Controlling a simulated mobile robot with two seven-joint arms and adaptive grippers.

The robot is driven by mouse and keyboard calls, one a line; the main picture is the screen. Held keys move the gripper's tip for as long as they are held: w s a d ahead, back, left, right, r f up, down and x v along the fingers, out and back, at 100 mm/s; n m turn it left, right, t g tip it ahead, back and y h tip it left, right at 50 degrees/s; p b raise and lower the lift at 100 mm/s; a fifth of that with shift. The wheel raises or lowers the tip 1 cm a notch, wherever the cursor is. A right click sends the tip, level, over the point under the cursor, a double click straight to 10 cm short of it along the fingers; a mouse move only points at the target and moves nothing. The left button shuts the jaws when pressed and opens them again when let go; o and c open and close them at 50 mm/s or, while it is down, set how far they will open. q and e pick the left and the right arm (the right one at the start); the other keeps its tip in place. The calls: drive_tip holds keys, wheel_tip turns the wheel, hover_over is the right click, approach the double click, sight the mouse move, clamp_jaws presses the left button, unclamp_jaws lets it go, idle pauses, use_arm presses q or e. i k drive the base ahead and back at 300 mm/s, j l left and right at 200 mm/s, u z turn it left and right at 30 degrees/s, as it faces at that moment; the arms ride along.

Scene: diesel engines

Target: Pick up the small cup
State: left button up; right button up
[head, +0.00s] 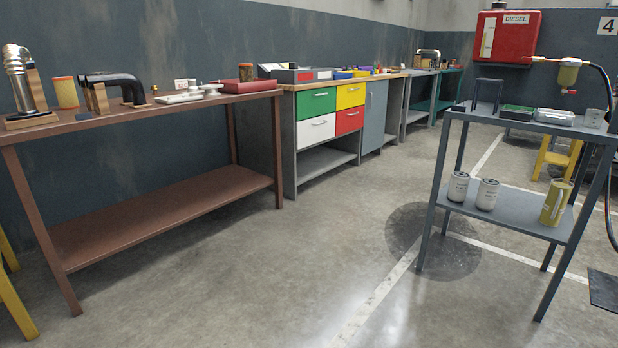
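A small grey cup-like object (594,118) stands upright at the right end of the top shelf of the grey metal stand (505,206), on the right of the head view. It is small in the picture, so its details are hard to make out. Neither of my grippers shows in this view.
White canisters (458,186) stand below. A brown workbench (160,205) runs along the left. The concrete floor (300,265) between is clear.

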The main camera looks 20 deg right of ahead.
sight(594, 118)
drive_tip(key=i+l+z, duration=0.1)
drive_tip(key=z, duration=0.35)
drive_tip(key=i+z, duration=0.35)
drive_tip(key=z, duration=0.15)
drive_tip(key=i+j+z, duration=0.1)
drive_tip(key=z, duration=0.35)
drive_tip(key=i+z, duration=0.25)
drive_tip(key=i, duration=0.15)
drive_tip(key=i+z, duration=0.3)
drive_tip(key=i+l, duration=0.05)
drive_tip(key=i, duration=0.05)
